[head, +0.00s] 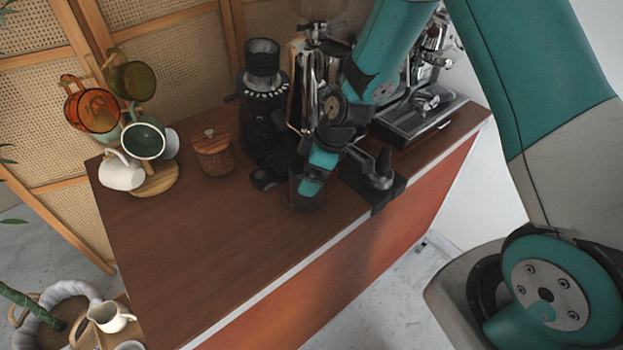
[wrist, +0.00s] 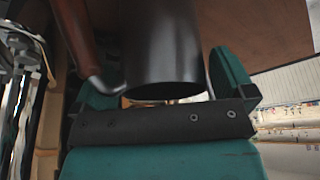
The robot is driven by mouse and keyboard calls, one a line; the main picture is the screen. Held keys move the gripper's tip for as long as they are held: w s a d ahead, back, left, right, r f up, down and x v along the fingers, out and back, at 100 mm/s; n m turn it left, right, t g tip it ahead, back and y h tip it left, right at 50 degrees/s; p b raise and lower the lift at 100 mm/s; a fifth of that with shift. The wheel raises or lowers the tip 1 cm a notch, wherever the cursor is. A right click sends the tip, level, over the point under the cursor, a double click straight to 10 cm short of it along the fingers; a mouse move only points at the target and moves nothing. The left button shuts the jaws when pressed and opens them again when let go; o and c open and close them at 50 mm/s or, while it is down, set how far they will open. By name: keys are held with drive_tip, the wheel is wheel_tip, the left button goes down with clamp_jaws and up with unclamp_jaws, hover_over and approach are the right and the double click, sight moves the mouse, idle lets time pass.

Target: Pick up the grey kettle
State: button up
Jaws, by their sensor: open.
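The grey kettle (head: 301,198) looks like a dark, rounded vessel on the counter's front part, partly hidden by my gripper (head: 314,182) in the head view. In the wrist view, a dark grey cylinder, which appears to be the kettle (wrist: 163,42), stands between the two fingers of my gripper (wrist: 158,72). A reddish-brown handle (wrist: 76,32) with a metal end is beside it at the left. My gripper is open, with a finger on each side of the kettle. I cannot tell whether either finger touches it.
A black grinder (head: 262,105) and an espresso machine (head: 415,115) stand behind. A black tamping stand (head: 374,180) is close on the right. A wooden jar (head: 213,153) and a mug tree with several mugs (head: 143,140) stand left. The counter's front left (head: 205,255) is clear.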

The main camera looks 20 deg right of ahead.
drive_tip(key=shift+w+a+f, duration=0.1)
drive_tip(key=shift+a+f, duration=0.1)
drive_tip(key=shift+f, duration=0.3)
drive_tip(key=c, duration=1)
drive_tip(key=shift+c, duration=0.4)
drive_tip(key=shift+r, duration=0.2)
